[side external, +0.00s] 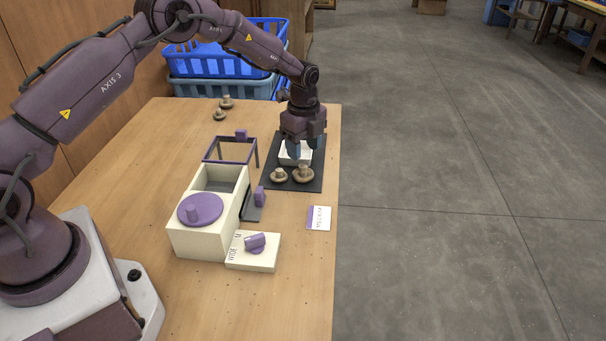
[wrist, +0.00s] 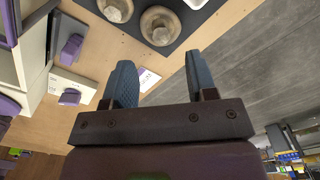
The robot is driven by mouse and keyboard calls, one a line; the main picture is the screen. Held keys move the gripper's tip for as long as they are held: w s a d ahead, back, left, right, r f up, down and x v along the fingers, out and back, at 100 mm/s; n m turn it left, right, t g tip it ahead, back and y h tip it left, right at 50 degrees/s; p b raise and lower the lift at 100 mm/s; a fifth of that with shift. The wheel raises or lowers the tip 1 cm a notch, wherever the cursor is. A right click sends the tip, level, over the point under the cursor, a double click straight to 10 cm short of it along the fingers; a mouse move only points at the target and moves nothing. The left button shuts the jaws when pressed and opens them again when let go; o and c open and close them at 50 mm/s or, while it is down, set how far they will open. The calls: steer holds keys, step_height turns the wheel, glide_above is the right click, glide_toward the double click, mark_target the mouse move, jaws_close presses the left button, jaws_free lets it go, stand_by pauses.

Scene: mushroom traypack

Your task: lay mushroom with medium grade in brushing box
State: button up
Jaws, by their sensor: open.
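Two brown mushrooms, the left one (side external: 278,176) and the larger right one (side external: 303,174), lie on the dark mat (side external: 314,184). Both also show at the top of the wrist view, left (wrist: 117,9) and right (wrist: 160,25). My gripper (side external: 304,150) is open and empty, above a white tray (side external: 282,158) at the mat's far part; its fingers partly hide the tray. In the wrist view my gripper (wrist: 160,62) has its fingers wide apart. A cream box (side external: 200,243) with an open compartment and a round purple lid (side external: 201,209) stands left of the mat; which mushroom is medium I cannot tell.
Two more mushrooms (side external: 219,114) (side external: 226,102) lie at the far left. A purple frame stand (side external: 229,162) is behind the box. A cream block (side external: 252,262) with a purple knob and a small lettered card (side external: 318,218) are near the front. Blue crates (side external: 220,90) stand behind the table.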

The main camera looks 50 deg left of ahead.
mark_target(303, 166)
step_height(303, 166, down, 6)
steer(key=shift+w+a+r, duration=0.1)
steer(key=shift+a+r, duration=0.05)
steer(key=shift+r, duration=0.05)
steer(key=shift+c, duration=0.2)
steer(key=c, duration=0.8)
